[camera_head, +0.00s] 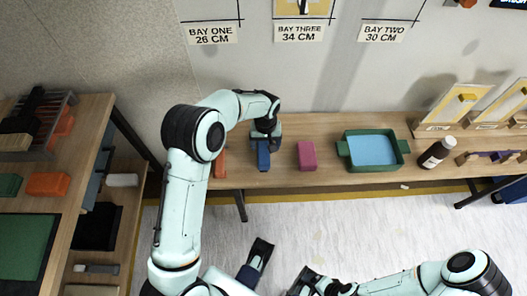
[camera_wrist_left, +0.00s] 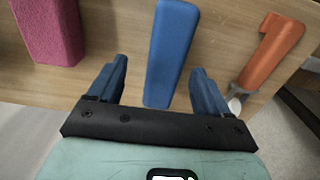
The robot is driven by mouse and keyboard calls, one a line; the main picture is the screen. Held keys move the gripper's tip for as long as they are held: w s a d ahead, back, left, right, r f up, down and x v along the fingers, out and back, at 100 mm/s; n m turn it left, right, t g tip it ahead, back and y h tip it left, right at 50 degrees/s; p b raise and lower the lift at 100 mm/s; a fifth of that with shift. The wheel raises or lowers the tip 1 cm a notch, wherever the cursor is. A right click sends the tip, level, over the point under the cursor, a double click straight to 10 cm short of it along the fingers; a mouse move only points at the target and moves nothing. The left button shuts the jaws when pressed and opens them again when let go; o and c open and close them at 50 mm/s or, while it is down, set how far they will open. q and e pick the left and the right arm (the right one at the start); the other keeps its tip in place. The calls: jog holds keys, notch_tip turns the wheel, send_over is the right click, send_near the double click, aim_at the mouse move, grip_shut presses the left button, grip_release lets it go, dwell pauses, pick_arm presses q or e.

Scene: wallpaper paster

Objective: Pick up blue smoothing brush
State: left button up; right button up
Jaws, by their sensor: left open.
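The blue smoothing brush (camera_head: 263,155) lies on the wooden shelf, between an orange-handled tool and a pink block. In the left wrist view the brush (camera_wrist_left: 171,50) is a long blue bar running away from the gripper. My left gripper (camera_head: 266,136) is over the near part of the shelf at the brush. In the wrist view its two blue fingers (camera_wrist_left: 159,80) are apart, one on each side of the brush, with gaps on both sides. It holds nothing. My right arm is low in the head view, and its gripper (camera_head: 300,284) is partly cut off by the bottom edge.
The orange-handled tool (camera_wrist_left: 270,50) lies right of the brush in the wrist view, and the pink block (camera_head: 306,156) lies on the other side. A green tray (camera_head: 347,147) with blue content and a dark bottle (camera_head: 437,152) stand farther right. A side rack (camera_head: 75,200) stands left.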

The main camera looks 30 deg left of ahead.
aim_at(263, 147)
pick_arm(q)
jog(key=shift+w+a+f+b, duration=0.1)
jog(key=shift+a+f+b, duration=0.15)
jog(key=shift+f, duration=1.1)
jog(key=shift+a+f+b, duration=0.2)
jog(key=shift+f, duration=1.1)
jog(key=c, duration=1.3)
